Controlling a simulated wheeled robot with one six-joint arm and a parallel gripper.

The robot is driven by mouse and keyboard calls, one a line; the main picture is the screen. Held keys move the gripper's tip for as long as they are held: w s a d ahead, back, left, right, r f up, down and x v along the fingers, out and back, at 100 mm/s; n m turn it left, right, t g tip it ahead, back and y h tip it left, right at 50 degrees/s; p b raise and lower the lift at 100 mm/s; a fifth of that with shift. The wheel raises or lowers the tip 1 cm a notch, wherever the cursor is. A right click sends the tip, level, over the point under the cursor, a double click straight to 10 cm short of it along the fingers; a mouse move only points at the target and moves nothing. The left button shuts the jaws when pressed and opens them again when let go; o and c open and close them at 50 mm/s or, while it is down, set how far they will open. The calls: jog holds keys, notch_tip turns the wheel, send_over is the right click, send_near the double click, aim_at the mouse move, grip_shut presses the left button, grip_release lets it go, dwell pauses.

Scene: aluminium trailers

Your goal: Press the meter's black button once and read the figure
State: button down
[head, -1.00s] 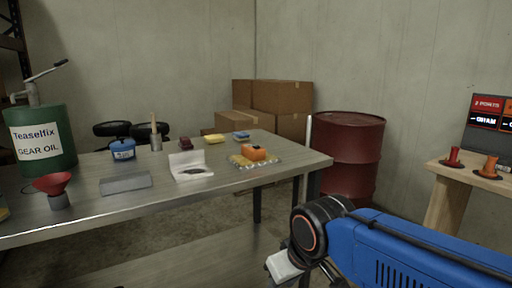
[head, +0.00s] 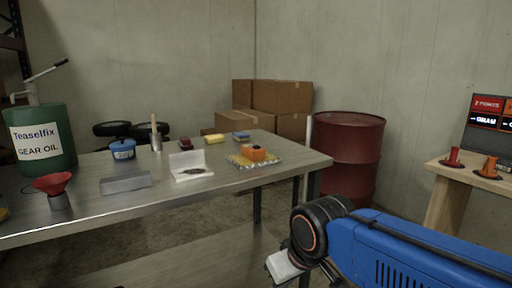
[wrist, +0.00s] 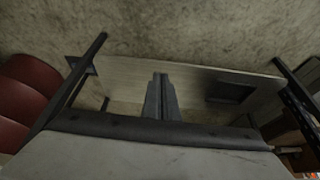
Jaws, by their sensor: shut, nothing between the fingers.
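An orange box-shaped device (head: 253,152) with a small dark spot on top lies on a yellowish patterned pad (head: 240,161) near the right end of the steel table (head: 215,195). It may be the meter. At this size I cannot make out a button or a figure on it. My gripper (wrist: 160,98) is shut and empty in the wrist view, its two fingers together. In the head view its wrist part hangs low in front of the table's right end, well apart from the orange device, and the fingertips are not clear there. The wrist view does not show the device.
The table also holds an open white case (head: 190,172), a grey block (head: 125,183), a blue tub (head: 122,149), a red funnel (head: 54,185) and a yellow sponge-like block (head: 213,138). A red drum (head: 348,155) stands beyond the right end. A wooden stand (head: 450,190) is at far right.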

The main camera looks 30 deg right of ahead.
dwell(0.7)
notch_tip(320, 180, up, 32)
jog(key=m+t+y, duration=0.1)
jog(key=m+t, duration=0.3)
jog(key=m, duration=0.3)
send_over(257, 147)
jog(key=shift+d+r, duration=0.2)
jog(key=shift+d, duration=0.1)
jog(key=shift+s+f, duration=0.1)
jog(key=shift+f, duration=4.3)
